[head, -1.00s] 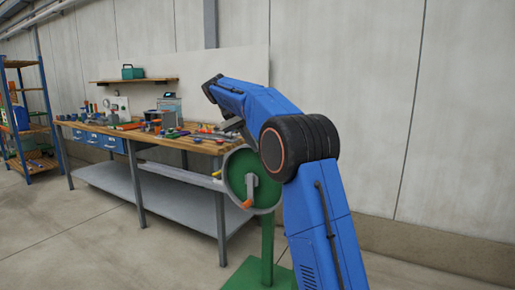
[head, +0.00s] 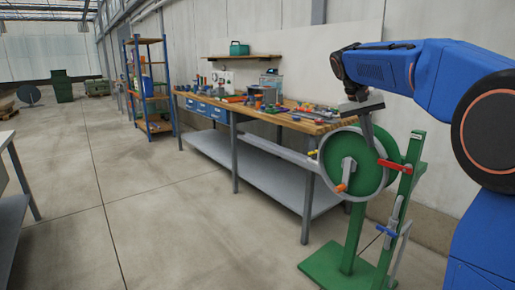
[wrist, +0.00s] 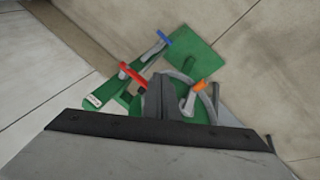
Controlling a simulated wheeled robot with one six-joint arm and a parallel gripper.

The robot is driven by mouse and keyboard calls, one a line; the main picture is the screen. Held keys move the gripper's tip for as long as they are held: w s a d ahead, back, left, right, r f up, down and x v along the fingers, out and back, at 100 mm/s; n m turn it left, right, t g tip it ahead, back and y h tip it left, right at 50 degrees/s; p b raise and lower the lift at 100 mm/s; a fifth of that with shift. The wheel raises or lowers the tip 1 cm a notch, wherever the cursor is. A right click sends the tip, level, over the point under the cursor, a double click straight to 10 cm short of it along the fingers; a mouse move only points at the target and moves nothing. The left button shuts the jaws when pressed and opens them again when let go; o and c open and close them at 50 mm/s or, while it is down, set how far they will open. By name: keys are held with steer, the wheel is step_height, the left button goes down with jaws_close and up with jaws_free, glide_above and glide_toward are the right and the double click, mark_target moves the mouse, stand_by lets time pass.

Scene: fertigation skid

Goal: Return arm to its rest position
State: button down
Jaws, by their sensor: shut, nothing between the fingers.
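My blue arm reaches in from the right in the head view. My gripper (head: 371,140) hangs down from its wrist, shut and empty, overlapping the upper part of a green handwheel (head: 370,172) in the picture. The wrist view shows my gripper (wrist: 158,78) as a dark shape over the same green stand. I cannot tell the exact gap between gripper and wheel. The handwheel has an orange knob (head: 341,187). A red-handled lever (head: 394,165) and a blue-handled lever (head: 385,231) are on the stand beside it.
The green stand base (head: 335,268) is on the floor close by. A workbench (head: 265,164) with tools stands behind it along the wall. Blue shelving (head: 153,95) is farther back. Another table (head: 10,185) is at the left edge. The floor between is clear.

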steer(key=s+a+f+n+t+y, duration=0.15)
steer(key=s+f, duration=0.25)
steer(key=s, duration=0.6)
steer(key=s+a+f+n+t+y, duration=0.1)
steer(key=s+a+f, duration=0.15)
steer(key=s, duration=0.85)
steer(key=s+a+f+n+t+y, duration=0.1)
steer(key=s+a+f+n+y, duration=0.1)
steer(key=s+f, duration=1.4)
steer(key=shift+s+a+f, duration=0.3)
steer(key=shift+s+a, duration=0.25)
steer(key=shift+t, duration=0.25)
